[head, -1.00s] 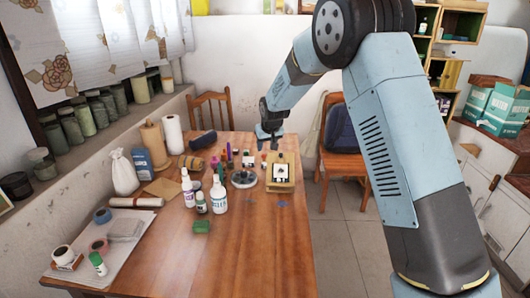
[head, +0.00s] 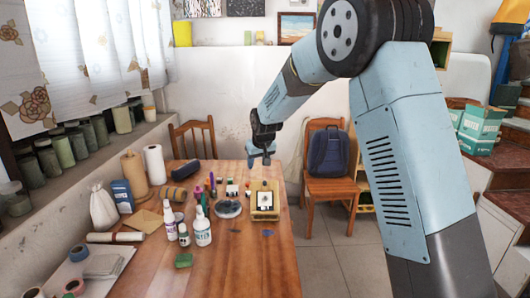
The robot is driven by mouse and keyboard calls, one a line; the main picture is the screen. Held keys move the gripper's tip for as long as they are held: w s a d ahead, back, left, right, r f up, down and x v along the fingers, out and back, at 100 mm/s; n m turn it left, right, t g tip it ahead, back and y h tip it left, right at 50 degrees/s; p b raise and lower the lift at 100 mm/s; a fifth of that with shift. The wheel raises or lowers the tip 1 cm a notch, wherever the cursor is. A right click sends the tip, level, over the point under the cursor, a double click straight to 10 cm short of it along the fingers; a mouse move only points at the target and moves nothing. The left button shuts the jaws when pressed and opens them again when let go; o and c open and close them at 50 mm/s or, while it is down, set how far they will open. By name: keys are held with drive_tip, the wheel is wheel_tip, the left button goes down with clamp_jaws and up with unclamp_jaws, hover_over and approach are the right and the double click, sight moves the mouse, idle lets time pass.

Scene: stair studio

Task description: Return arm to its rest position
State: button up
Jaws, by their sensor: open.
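My gripper (head: 259,158) hangs at the end of my blue arm, above the far right part of the wooden table (head: 225,262). It is open, and I see nothing between its fingers. Below and just in front of it, a wooden box (head: 256,214) with a white-and-black item on top stands near the table's right edge. My arm links fill the right side of the view.
A chair with a blue backpack (head: 327,152) stands behind right; another chair (head: 194,140) is behind.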

drive_tip(key=s+d+r+m, duration=0.2)
drive_tip(key=s+d+r, duration=1.3)
drive_tip(key=s+d, duration=0.35)
drive_tip(key=s+d+m, duration=0.1)
drive_tip(key=s+d, duration=0.2)
drive_tip(key=s, duration=0.5)
drive_tip(key=s+d+m+h, duration=0.1)
drive_tip(key=s+d, duration=0.3)
drive_tip(key=s, duration=0.5)
drive_tip(key=s+d+f, duration=0.1)
drive_tip(key=s+d, duration=0.2)
drive_tip(key=s, duration=0.5)
drive_tip(key=shift+s+d+m+h, duration=0.2)
drive_tip(key=shift+d+m+h, duration=0.2)
drive_tip(key=shift+f, duration=0.1)
